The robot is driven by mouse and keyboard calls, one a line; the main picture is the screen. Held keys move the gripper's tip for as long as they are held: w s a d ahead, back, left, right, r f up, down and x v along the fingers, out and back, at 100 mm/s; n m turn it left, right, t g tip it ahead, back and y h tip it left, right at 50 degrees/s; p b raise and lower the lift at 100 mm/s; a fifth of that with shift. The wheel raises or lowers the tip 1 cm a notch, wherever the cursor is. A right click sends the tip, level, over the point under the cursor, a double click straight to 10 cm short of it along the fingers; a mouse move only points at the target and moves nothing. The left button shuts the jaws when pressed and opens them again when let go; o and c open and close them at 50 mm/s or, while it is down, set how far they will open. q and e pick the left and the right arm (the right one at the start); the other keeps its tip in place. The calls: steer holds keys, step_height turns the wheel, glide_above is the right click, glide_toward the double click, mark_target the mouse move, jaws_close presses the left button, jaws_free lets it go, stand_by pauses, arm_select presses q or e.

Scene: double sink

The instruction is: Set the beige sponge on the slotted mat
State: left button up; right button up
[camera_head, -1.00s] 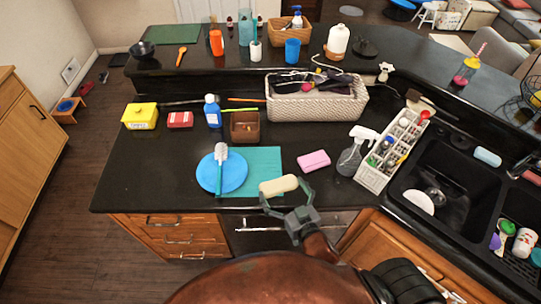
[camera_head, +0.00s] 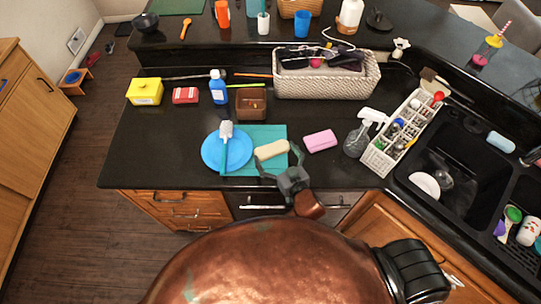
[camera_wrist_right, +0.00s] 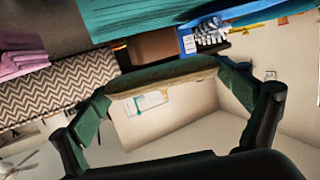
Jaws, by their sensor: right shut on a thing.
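The beige sponge (camera_head: 272,150) is between the fingers of my right gripper (camera_head: 284,163), which is shut on it. It also shows in the right wrist view (camera_wrist_right: 165,77), lying across between the green fingers of the gripper (camera_wrist_right: 165,90). The teal slotted mat (camera_head: 262,132) lies on the black counter, with the blue plate partly over its left side. In the head view the sponge overlaps the mat's right half; I cannot tell whether it touches the mat. Slots show on the mat in the right wrist view (camera_wrist_right: 140,18). My left gripper is not in view.
The blue plate (camera_head: 213,154) carries a white-headed brush (camera_head: 226,130). A pink sponge (camera_head: 320,140) lies right of the mat, with a spray bottle (camera_head: 357,140) and a white caddy (camera_head: 403,132) beyond. A brown box (camera_head: 250,102) and a woven basket (camera_head: 326,85) stand behind.

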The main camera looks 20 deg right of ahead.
mark_target(272, 152)
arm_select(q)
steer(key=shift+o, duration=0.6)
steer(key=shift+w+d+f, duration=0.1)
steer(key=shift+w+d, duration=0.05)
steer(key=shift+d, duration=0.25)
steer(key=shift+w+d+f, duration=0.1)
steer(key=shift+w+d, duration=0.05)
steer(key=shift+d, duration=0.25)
arm_select(e)
steer(key=shift+w+a+f, duration=0.1)
steer(key=shift+w+f, duration=0.75)
steer(key=shift+f, duration=0.2)
steer(key=shift+w+f, duration=0.15)
steer(key=shift+f, duration=0.05)
step_height(272, 152, down, 3)
steer(key=shift+w+a+f+b, duration=0.1)
steer(key=shift+w+a+b, duration=0.05)
steer(key=shift+b, duration=0.15)
steer(key=shift+f, duration=0.15)
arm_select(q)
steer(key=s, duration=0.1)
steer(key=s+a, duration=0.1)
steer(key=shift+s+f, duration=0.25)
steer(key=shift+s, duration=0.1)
